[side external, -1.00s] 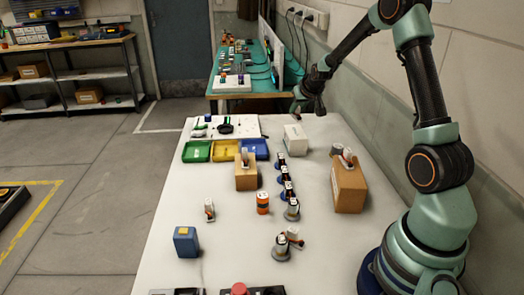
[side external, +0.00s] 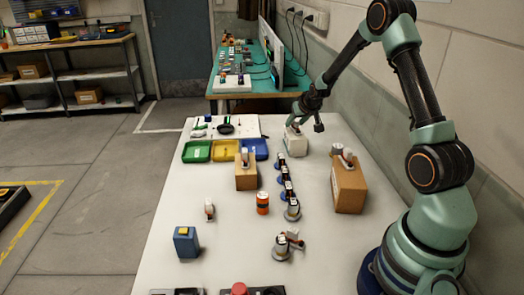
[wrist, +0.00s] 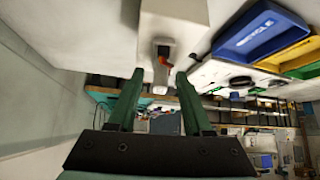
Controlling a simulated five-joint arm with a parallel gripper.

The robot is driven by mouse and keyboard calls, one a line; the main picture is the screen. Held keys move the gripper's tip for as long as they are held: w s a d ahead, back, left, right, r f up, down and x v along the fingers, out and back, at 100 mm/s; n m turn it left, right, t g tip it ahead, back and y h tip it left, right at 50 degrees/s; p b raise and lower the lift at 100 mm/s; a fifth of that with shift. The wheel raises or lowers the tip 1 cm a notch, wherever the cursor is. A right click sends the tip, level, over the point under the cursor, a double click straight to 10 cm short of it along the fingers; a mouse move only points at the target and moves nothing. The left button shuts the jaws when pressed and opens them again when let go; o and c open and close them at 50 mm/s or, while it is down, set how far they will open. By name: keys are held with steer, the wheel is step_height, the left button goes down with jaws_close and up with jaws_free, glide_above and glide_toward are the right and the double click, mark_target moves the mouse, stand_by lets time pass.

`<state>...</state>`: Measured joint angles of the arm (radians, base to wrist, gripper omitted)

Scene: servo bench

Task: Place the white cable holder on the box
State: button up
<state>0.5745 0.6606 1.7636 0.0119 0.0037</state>
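A small white part with an orange-red bit (wrist: 162,58) shows between my fingers in the wrist view, against the white box (wrist: 175,18). I take it for the cable holder, but cannot be sure. My gripper (wrist: 162,73) is open around it, with no clear contact on either finger. In the side view my gripper (side external: 304,124) is low over the white box (side external: 297,142), hiding part of its top. Similar small white parts stand on the tall cardboard box (side external: 349,188), on the smaller cardboard box (side external: 246,178) and on the table (side external: 209,211).
Green (side external: 197,151), yellow (side external: 223,150) and blue (side external: 261,148) bins stand at the back left. An orange can (side external: 262,203) and blue box (side external: 186,243) stand nearer. The table's (side external: 225,230) front middle is mostly clear.

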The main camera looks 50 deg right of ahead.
steer(key=shift+r, duration=0.25)
steer(key=v, duration=1.2)
steer(key=s+a+r+n+y, duration=0.1)
steer(key=s+a+r+n, duration=0.15)
steer(key=a, duration=0.55)
steer(key=s+a+r+n+y, duration=0.1)
steer(key=a+r, duration=0.3)
steer(key=a, duration=0.4)
steer(key=s+a+n+g+y, duration=0.1)
steer(key=s+a+n+y, duration=0.1)
steer(key=s+a, duration=0.7)
steer(key=shift+s+a+r+n, duration=0.35)
steer(key=shift+a+r+n, duration=0.2)
steer(key=shift+a, duration=0.45)
